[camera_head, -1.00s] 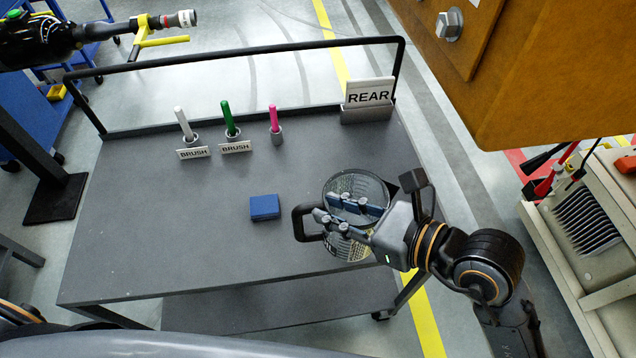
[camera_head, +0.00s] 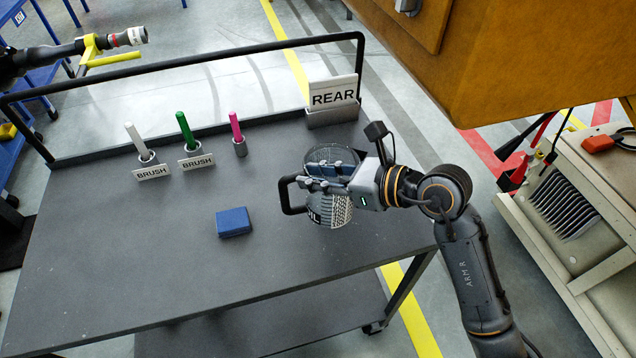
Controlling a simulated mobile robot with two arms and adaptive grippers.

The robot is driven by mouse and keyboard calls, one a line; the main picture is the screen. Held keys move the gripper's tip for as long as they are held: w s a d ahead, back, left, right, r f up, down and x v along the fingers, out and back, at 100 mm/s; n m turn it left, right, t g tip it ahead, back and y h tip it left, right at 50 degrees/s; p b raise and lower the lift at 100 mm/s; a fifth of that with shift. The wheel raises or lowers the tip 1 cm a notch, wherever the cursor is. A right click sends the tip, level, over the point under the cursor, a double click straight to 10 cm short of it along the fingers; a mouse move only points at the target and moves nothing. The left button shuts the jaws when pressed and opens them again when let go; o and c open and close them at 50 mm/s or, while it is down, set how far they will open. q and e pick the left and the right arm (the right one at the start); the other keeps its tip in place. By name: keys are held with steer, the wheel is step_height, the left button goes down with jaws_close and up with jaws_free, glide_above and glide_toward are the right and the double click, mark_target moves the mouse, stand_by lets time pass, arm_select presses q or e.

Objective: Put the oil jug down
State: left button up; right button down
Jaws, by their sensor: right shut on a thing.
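The oil jug (camera_head: 338,212), a clear vessel with printed markings and a black handle on its left, is over the right part of the grey cart top (camera_head: 130,270). My right gripper (camera_head: 322,178) is shut on it from the right, its fingers across the upper part of the jug. The fingers hide part of the jug's upper side. The jug looks roughly upright. I cannot tell whether its base touches the cart top.
A blue block (camera_head: 234,222) lies left of the jug. White, green and pink brushes (camera_head: 187,132) stand in holders at the back, two with BRUSH signs. A REAR sign (camera_head: 333,100) stands behind the jug. An orange-brown panel (camera_head: 500,60) overhangs upper right. The cart's front left is clear.

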steer(key=f, duration=0.1)
steer(key=w+f, duration=0.1)
steer(key=f, duration=0.1)
steer(key=f+p, duration=0.1)
steer(key=f, duration=0.1)
steer(key=shift+w, duration=0.3)
steer(key=c, duration=1.2)
jaws_free()
steer(key=shift+f, duration=0.1)
steer(key=shift+o, duration=0.3)
